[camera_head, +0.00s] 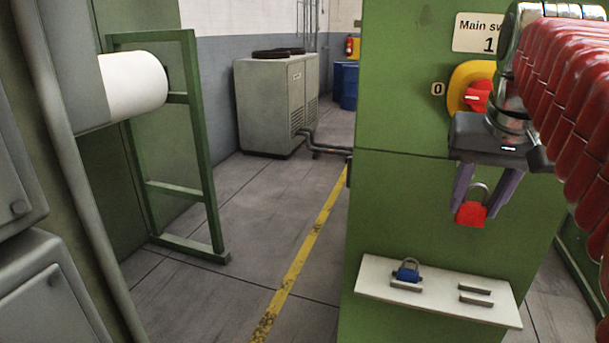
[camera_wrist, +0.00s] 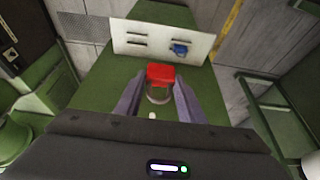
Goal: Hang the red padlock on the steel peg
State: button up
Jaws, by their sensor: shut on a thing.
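The red padlock (camera_head: 471,214) hangs below my gripper (camera_head: 477,203), which is shut on it. Its grey shackle is uppermost in the camera_head view, between the two purple-grey fingers. In the camera_wrist view, the red body (camera_wrist: 160,73) shows between the fingertips of my gripper (camera_wrist: 160,84), with the shackle pointing towards the palm. The padlock is in front of the green cabinet (camera_head: 415,200). A small pale spot (camera_wrist: 152,115) shows past the shackle in the camera_wrist view; it may be the steel peg's end, but I cannot tell. The peg is not clear in the camera_head view.
A white shelf (camera_head: 385,292) on the cabinet lies below, with a blue padlock (camera_head: 407,270) and slots. A red switch on a yellow plate (camera_head: 459,82) is close behind my wrist. Open floor (camera_head: 255,235) lies left of the cabinet.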

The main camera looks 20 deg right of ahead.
jog(key=shift+w+d, duration=0.15)
jog(key=shift+d, duration=0.1)
jog(key=shift+w+d+f, duration=0.1)
jog(key=shift+w+d, duration=0.65)
jog(key=shift+w, duration=0.35)
jog(key=shift+w+d+f, duration=0.15)
jog(key=shift+w+d, duration=0.6)
jog(key=shift+w, duration=0.35)
jog(key=shift+w+d+f, duration=0.1)
jog(key=shift+w+d, duration=0.65)
jog(key=shift+w, duration=0.35)
jog(key=shift+w+d+f, duration=0.2)
jog(key=shift+w+d, duration=0.15)
jog(key=shift+w, duration=0.15)
jog(key=o, duration=1.2)
